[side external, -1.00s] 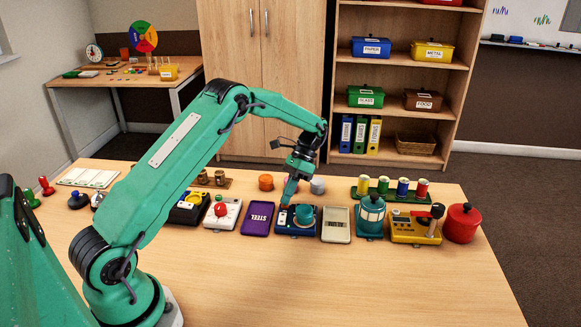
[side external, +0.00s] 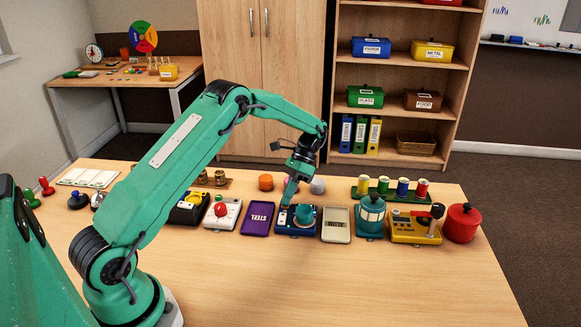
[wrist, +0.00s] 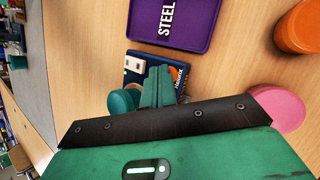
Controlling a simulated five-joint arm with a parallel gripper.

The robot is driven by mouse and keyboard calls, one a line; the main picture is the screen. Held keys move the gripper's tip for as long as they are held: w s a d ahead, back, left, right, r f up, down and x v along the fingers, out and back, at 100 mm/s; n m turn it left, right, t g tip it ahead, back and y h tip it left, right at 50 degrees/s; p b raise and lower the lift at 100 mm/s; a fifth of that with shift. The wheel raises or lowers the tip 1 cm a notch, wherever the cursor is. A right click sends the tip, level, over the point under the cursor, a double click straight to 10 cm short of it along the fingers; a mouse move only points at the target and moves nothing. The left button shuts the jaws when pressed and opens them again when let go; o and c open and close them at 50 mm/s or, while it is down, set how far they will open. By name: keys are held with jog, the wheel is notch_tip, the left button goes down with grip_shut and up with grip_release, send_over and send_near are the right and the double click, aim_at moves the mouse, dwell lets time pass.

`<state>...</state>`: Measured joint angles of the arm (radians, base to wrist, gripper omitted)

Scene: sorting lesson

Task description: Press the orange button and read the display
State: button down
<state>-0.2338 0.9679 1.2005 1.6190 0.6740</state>
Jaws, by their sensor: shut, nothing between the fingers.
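My gripper (side external: 286,203) is shut and empty, pointing down at the left part of a blue box (side external: 296,232) with a round teal knob (side external: 304,213). In the wrist view, the closed fingers (wrist: 158,75) overlap the blue box (wrist: 133,78), next to a white switch plate. An orange patch with white lettering (wrist: 178,76) shows beside the fingertips. I cannot tell whether it is the orange button, or whether the fingers touch the box.
A purple STEEL tray (side external: 258,218) lies left of the box. A teal lantern-like object (side external: 371,215) and a yellow device (side external: 413,228) stand to the right. An orange cylinder (side external: 265,182) and a pink object (wrist: 281,106) stand behind. The table front (side external: 330,285) is clear.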

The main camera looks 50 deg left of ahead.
jog(key=shift+r, duration=0.85)
jog(key=shift+r, duration=0.15)
jog(key=shift+r, duration=2.4)
